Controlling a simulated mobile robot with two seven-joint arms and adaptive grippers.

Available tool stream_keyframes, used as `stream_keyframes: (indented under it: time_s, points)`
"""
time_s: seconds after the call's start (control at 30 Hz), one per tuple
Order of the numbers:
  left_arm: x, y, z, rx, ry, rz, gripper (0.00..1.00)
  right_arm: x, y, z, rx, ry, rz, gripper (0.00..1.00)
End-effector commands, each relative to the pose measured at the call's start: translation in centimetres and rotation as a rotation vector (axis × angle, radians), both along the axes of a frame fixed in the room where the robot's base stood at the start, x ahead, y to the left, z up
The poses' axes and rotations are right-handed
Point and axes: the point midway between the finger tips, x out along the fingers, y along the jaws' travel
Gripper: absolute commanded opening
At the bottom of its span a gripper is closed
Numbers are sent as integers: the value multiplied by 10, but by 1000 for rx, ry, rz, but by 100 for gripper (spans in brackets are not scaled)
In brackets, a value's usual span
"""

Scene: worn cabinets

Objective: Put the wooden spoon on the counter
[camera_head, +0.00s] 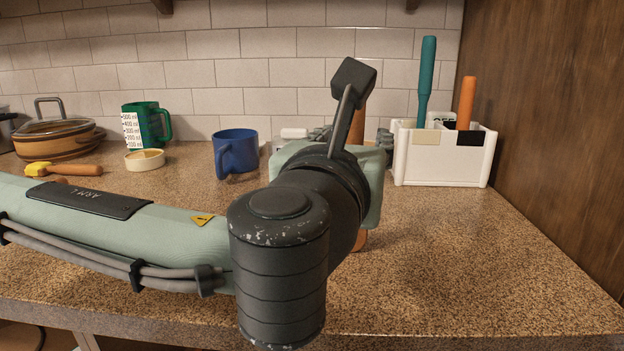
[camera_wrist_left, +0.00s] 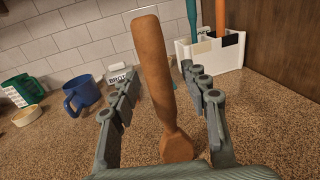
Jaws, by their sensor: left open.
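The wooden spoon (camera_wrist_left: 155,65) is upright and slightly tilted in the left wrist view, its broad end low in front of the counter (camera_wrist_left: 262,130). My left gripper (camera_wrist_left: 160,78) is open, with one finger on each side of the spoon and gaps visible. In the head view my left wrist hides most of the spoon (camera_head: 357,127) and the gripper; only parts of the fingers show. I cannot tell whether the spoon's lower end touches the speckled counter (camera_head: 460,260). My right gripper is not in view.
A white utensil holder (camera_head: 445,172) with teal and orange handles stands at the right, near the wooden side panel. A blue mug (camera_head: 238,153), green measuring cup (camera_head: 150,123), small round dish (camera_head: 145,160), yellow-tipped brush (camera_head: 62,169) and lidded pot (camera_head: 50,140) stand left. The front right counter is clear.

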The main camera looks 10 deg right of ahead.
Motion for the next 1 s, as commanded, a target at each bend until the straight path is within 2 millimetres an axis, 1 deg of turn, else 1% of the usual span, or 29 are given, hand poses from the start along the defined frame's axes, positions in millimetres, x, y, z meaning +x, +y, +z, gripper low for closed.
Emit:
stream_keyframes:
  time_s: [0.17,0.5,0.53,0.87,0.97,1.0]
  points:
    - [0,0,-1,0,0,-1,45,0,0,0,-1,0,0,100]
    - [-1,0,0,0,1,-1,2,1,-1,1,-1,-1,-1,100]
    - [-1,0,0,0,1,-1,0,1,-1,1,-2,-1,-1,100]
    - [-1,0,0,-1,0,-1,0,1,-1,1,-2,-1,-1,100]
    - [0,0,5,-1,0,0,0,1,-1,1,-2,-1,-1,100]
    - [0,0,10,-2,-1,0,0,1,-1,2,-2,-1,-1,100]
